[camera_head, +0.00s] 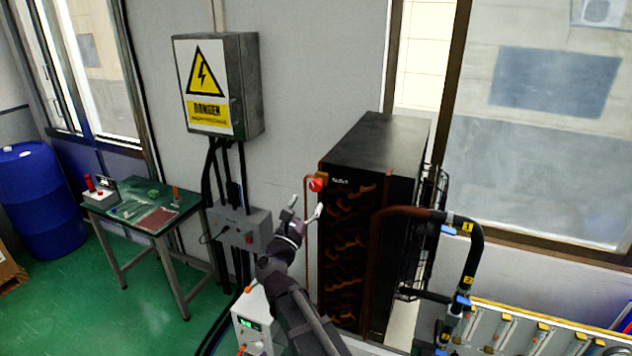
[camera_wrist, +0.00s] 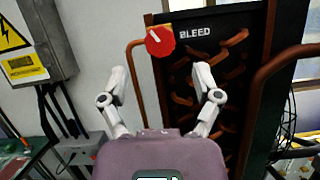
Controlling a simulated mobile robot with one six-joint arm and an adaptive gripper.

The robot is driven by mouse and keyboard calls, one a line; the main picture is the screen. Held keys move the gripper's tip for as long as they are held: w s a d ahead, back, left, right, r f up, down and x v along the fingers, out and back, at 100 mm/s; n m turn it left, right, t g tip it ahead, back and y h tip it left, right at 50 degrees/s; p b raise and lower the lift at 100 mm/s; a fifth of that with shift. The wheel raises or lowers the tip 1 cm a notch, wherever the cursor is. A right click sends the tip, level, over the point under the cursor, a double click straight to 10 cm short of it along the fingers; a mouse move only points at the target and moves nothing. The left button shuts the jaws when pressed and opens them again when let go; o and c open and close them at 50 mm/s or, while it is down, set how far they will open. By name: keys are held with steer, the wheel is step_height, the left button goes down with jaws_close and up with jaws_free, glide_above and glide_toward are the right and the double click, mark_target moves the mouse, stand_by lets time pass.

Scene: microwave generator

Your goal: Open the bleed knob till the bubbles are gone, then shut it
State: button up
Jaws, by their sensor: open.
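The bleed knob (camera_head: 317,185) is a red round knob at the upper left corner of the tall black cabinet (camera_head: 380,140) with copper pipes. In the wrist view the red knob (camera_wrist: 160,40) shows a white pointer mark slanting across its face, beside the white label "BLEED" (camera_wrist: 195,33). My gripper (camera_head: 304,207) is open and empty, just below and left of the knob in the head view. In the wrist view its two fingers (camera_wrist: 160,75) stand wide apart, with the knob beyond and above them, not touched. No bubbles can be made out in either view.
A grey danger box (camera_head: 218,85) hangs on the wall at left, with black cables and a smaller grey box (camera_head: 240,228) below. A green table (camera_head: 145,195) and blue barrel (camera_head: 40,200) stand further left. A thick hose (camera_head: 470,265) runs at the cabinet's right.

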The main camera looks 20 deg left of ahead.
mark_target(314, 189)
steer(key=shift+p+x, duration=0.95)
steer(key=shift+x, duration=2.15)
jaws_close()
